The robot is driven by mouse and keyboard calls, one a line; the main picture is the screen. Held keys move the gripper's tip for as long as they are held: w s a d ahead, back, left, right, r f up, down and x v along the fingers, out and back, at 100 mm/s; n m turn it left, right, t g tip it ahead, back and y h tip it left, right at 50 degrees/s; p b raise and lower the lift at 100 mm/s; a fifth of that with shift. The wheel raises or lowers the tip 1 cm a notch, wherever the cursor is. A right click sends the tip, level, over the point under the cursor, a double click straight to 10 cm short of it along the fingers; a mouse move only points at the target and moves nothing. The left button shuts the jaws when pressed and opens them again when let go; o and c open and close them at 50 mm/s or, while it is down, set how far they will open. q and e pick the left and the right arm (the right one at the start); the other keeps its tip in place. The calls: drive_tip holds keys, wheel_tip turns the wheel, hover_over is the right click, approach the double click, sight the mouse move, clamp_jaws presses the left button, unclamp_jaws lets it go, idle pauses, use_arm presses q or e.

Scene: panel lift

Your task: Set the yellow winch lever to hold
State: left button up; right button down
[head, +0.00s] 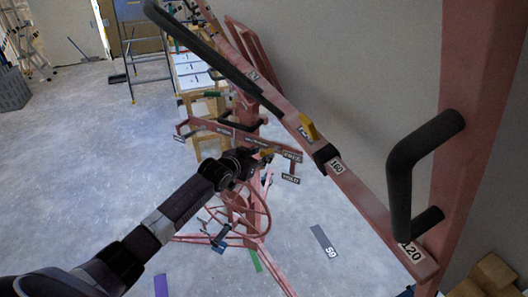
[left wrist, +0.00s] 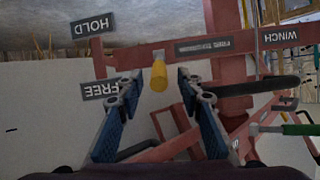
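The yellow winch lever (left wrist: 157,74) sticks out of a pink-red bracket (left wrist: 128,60); its tip points towards my left wrist camera. In the head view only a little yellow of the lever (head: 267,153) shows by my gripper. The HOLD label (left wrist: 93,26) and FREE label (left wrist: 106,90) are at one end of the bracket and look upside down in the wrist view. My left gripper (left wrist: 159,82) is open, its blue fingers on either side of the lever with gaps visible. It also shows in the head view (head: 247,160). My right gripper is out of view.
A long pink beam (head: 360,195) with black handles (head: 402,165) and a yellow piece (head: 308,127) slants across the right. A pink post (head: 490,110) stands there. A stepladder (head: 145,55) and worktable (head: 192,75) are behind. Floor at left is mostly clear.

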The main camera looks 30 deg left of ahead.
sight(271, 151)
use_arm(q)
drive_tip(key=shift+x, duration=0.9)
drive_tip(key=shift+w, duration=0.1)
drive_tip(key=shift+d, duration=0.1)
clamp_jaws()
